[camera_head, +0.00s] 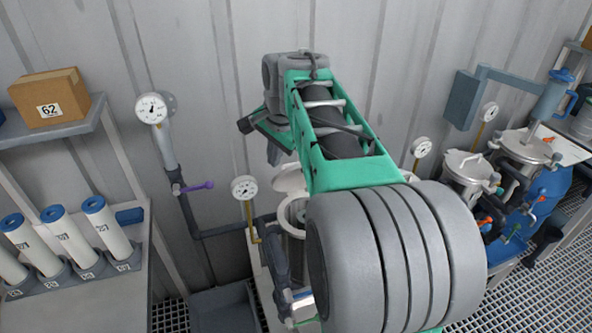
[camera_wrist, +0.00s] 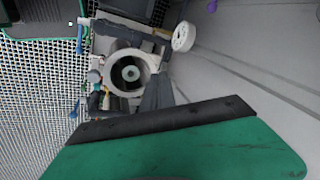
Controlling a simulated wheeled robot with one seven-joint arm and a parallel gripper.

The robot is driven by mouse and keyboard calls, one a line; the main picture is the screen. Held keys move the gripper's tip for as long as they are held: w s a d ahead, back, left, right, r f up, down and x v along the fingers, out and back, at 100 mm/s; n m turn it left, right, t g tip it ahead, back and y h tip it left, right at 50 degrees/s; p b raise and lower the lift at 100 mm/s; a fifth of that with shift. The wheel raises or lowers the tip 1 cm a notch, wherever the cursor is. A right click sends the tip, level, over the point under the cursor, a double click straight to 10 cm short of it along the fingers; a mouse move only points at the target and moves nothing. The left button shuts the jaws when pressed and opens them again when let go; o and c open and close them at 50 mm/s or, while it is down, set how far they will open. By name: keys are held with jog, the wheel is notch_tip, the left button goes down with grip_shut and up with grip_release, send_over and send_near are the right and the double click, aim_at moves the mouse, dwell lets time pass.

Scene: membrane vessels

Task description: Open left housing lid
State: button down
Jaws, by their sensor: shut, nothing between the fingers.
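The left housing (camera_head: 297,214) stands low in the middle of the head view, partly hidden behind my arm. Its round pale lid (camera_head: 289,179) appears raised and tilted at the back, above the open ring. In the wrist view the housing (camera_wrist: 150,62) shows as a pale ring around a dark round opening with a greenish centre. My gripper (camera_head: 277,156) points down above the lid, apart from it as far as I can tell. Its shut grey fingers (camera_wrist: 157,92) show at the near side of the ring in the wrist view, holding nothing.
A gauge (camera_head: 244,188) stands just left of the housing; it also shows in the wrist view (camera_wrist: 183,37). A valve with a purple handle (camera_head: 198,187) is on the wall pipe. Other lidded vessels (camera_head: 468,168) stand right. White cartridges (camera_head: 107,228) fill a left shelf.

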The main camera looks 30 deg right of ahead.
aim_at(298, 171)
jog(key=d+m, duration=0.2)
jog(key=d, duration=0.1)
jog(key=w+d+m, duration=0.1)
jog(key=d+m, duration=0.1)
jog(key=d, duration=0.2)
jog(key=w+d+f+m, duration=0.1)
jog(key=d+m, duration=0.1)
jog(key=d, duration=0.1)
jog(key=shift+w+d+g+b, duration=0.15)
jog(key=shift+g+b, duration=0.15)
jog(key=shift+b, duration=0.1)
jog(key=p+x, duration=0.1)
jog(key=x, duration=0.8)
jog(key=shift+w+d+f, duration=0.15)
jog(key=shift+w+f, duration=0.1)
jog(key=shift+f, duration=0.05)
jog(key=shift+w, duration=0.15)
